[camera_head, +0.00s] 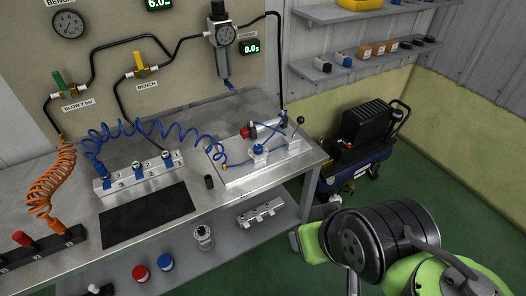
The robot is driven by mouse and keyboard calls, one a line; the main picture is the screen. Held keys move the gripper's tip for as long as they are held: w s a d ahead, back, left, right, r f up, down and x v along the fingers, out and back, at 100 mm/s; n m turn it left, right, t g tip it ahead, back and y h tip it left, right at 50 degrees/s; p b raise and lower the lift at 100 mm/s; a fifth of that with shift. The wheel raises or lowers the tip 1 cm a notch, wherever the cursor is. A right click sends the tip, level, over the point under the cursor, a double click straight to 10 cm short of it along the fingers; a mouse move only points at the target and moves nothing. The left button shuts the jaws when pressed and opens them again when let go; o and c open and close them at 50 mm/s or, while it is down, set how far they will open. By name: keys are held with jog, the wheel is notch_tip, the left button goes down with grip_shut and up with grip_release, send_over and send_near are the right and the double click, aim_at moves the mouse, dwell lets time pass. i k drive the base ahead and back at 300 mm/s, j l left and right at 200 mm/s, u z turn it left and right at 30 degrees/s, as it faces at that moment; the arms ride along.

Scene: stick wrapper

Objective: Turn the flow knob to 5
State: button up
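A pale fixture plate (235,176) lies on the right end of the metal bench. It carries a blue round fitting (258,149), a red knob (245,132) on a dark cylinder, and a lever with a black ball (299,120). Which of these is the flow knob I cannot tell, and no scale or number is readable on them. A digital readout (249,47) on the back panel looks like 0.0, with small digits. My green and black arm links fill the lower right, apart from the plate. My gripper's fingers do not show.
A coiled blue hose (130,127) runs over the bench to the plate. A numbered manifold block (138,174), a black mat (147,215) and an orange hose (65,175) are left. A compressor (360,140) stands right of the bench; green floor lies open beyond.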

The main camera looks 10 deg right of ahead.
aim_at(258, 149)
jog(key=i+u, duration=0.15)
jog(key=u, duration=0.25)
jog(key=i+u, duration=0.1)
jog(key=u, duration=0.25)
jog(key=i+u, duration=0.15)
jog(key=u, duration=0.25)
jog(key=i+l+u, duration=0.1)
jog(key=u, duration=0.3)
